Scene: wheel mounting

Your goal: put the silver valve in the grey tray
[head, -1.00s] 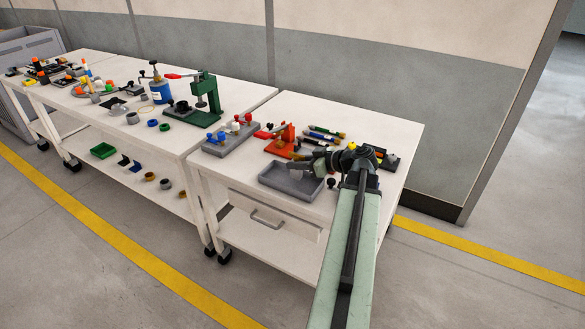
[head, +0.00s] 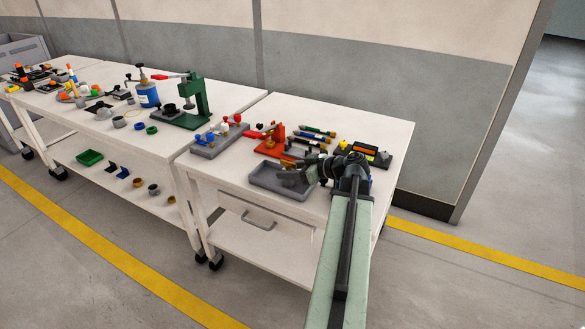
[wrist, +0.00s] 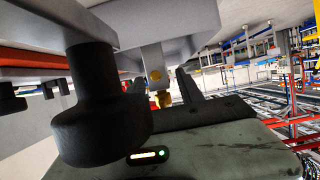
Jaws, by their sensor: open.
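The grey tray (head: 262,184) lies on the near part of the right-hand table in the head view. My gripper (head: 288,176) is open and reaches in from the right, over the tray's right and back part. It hides some of the tray. I cannot make out the silver valve for sure; grey shapes at the gripper blend together in the head view. In the wrist view, a grey block with a brass-coloured stud (wrist: 155,76) fills the upper middle, and a large black knob-like part (wrist: 98,105) stands close on the left. I cannot tell what these belong to.
A grey stand with red and blue handles (head: 219,139) is left of the tray. A red fixture (head: 271,142), several markers (head: 318,133) and a black holder (head: 364,154) stand behind. A green press (head: 190,103) stands on the left table.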

